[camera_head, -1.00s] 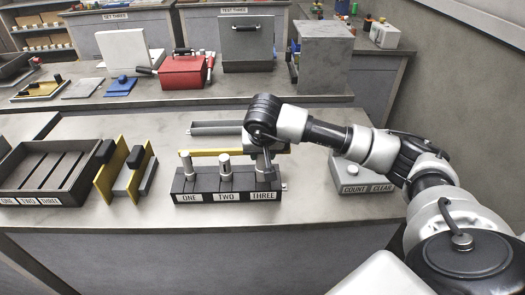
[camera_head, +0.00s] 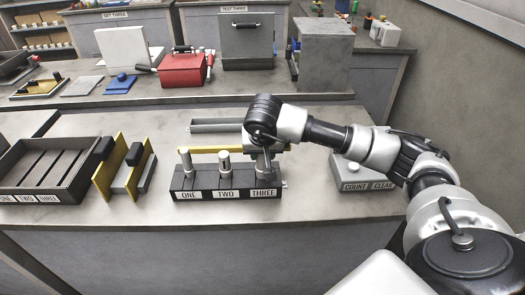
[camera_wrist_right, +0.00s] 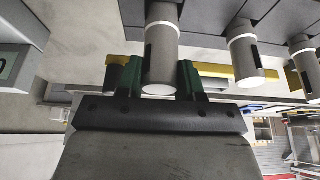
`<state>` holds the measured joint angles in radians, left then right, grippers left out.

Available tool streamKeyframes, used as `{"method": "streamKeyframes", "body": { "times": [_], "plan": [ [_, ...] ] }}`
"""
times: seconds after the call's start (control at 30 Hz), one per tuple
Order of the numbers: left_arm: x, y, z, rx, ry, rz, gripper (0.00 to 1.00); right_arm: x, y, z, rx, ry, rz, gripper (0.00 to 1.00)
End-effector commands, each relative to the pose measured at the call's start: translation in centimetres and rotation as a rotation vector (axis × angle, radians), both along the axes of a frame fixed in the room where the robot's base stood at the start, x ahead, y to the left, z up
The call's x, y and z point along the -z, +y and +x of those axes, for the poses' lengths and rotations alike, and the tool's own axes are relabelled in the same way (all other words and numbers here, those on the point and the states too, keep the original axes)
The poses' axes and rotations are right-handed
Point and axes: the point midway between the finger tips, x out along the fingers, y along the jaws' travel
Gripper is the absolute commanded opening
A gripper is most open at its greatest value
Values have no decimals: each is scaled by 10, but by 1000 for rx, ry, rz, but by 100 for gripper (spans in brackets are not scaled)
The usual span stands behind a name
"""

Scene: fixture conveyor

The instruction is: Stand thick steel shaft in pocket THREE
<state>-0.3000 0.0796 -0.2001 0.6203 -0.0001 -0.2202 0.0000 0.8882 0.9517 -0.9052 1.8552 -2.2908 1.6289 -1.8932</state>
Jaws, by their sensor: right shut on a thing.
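A dark block (camera_head: 225,184) with pockets labelled ONE, TWO and THREE stands on the bench, with a steel shaft upright in ONE (camera_head: 185,160) and another in TWO (camera_head: 224,164). My right gripper (camera_head: 263,165) is over pocket THREE, pointing down. In the right wrist view it is shut on a thick grey steel shaft (camera_wrist_right: 160,62) with a light band and a dark mark. That shaft is in line with THREE and its far end reaches the block; how deep it sits is hidden. The other two shafts also show there (camera_wrist_right: 244,52). My left gripper is out of view.
A dark slotted tray (camera_head: 48,170) and yellow-and-black plates (camera_head: 110,168) stand left of the block. A grey box marked COUNT and CLEAR (camera_head: 362,178) is to the right. A grey channel (camera_head: 218,125) lies behind. Bare bench lies between plates and block.

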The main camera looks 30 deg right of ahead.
Motion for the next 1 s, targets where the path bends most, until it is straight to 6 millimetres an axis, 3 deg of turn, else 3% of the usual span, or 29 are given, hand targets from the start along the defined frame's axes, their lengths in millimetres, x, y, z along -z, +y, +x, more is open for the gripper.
{"method": "streamKeyframes", "body": {
  "times": [0.5, 0.53, 0.7, 1.0],
  "plan": [
    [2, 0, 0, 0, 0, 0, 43, 1, 0, 1, 0, -4, 0, 0],
    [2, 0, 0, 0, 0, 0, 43, 1, 0, 1, 0, -4, 0, 41],
    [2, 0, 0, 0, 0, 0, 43, 2, 0, 0, 1, -2, 0, 66],
    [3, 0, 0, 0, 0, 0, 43, 2, 0, -1, 0, 1, 0, 66]
  ]
}}
